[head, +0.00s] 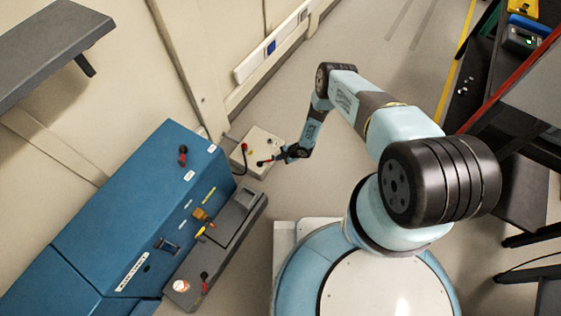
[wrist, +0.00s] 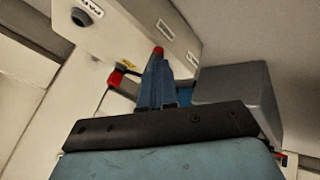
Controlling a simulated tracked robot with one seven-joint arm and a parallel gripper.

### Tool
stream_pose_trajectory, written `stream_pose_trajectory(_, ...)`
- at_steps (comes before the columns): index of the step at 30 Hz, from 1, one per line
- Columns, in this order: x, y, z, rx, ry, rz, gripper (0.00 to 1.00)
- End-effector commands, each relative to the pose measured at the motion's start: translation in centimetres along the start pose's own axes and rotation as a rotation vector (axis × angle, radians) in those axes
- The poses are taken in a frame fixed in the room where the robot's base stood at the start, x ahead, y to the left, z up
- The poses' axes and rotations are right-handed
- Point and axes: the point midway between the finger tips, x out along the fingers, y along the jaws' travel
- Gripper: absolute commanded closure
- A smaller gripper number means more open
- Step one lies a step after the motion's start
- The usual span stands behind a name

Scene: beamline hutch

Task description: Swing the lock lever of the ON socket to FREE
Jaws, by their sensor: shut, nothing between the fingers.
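A small beige box (head: 257,150) stands on the floor at the end of the blue cabinet. In the wrist view the box (wrist: 138,42) shows a dark round socket (wrist: 80,17) beside a label that seems to read PARK. A red and dark fitting (wrist: 116,77) sits on its face, with a yellow mark beside it. My gripper (head: 277,158) is at the box's right side. In the wrist view my gripper (wrist: 158,62) has its blue fingers together, with nothing between them. A red tip shows at their end; I cannot tell whether it touches them. I cannot single out the ON socket or its lever.
The blue cabinet (head: 130,215) and its dark shelf (head: 215,250) fill the lower left. A dark cable (head: 244,152) loops from the cabinet to the box. The wall lies behind. Dark racks (head: 500,130) stand at the right. The floor (head: 340,50) beyond the box is clear.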

Motion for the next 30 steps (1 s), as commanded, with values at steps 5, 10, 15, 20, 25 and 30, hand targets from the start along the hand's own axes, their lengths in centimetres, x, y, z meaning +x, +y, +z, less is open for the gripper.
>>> stream_pose_trajectory(5, 0.2, -0.2, -0.6, -0.003, 0.004, -0.002, 1.0)
stream_pose_trajectory(10, 0.2, -0.7, -1.0, -0.005, 0.004, -0.003, 1.0)
stream_pose_trajectory(15, 0.1, -1.1, -1.4, -0.005, 0.003, -0.003, 1.0)
stream_pose_trajectory(20, 0.0, -1.4, -1.4, -0.005, 0.003, -0.003, 1.0)
stream_pose_trajectory(25, -0.8, -2.6, -0.9, -0.005, 0.004, -0.005, 1.0)
stream_pose_trajectory(30, -2.6, -3.7, -0.6, -0.013, 0.007, -0.007, 1.0)
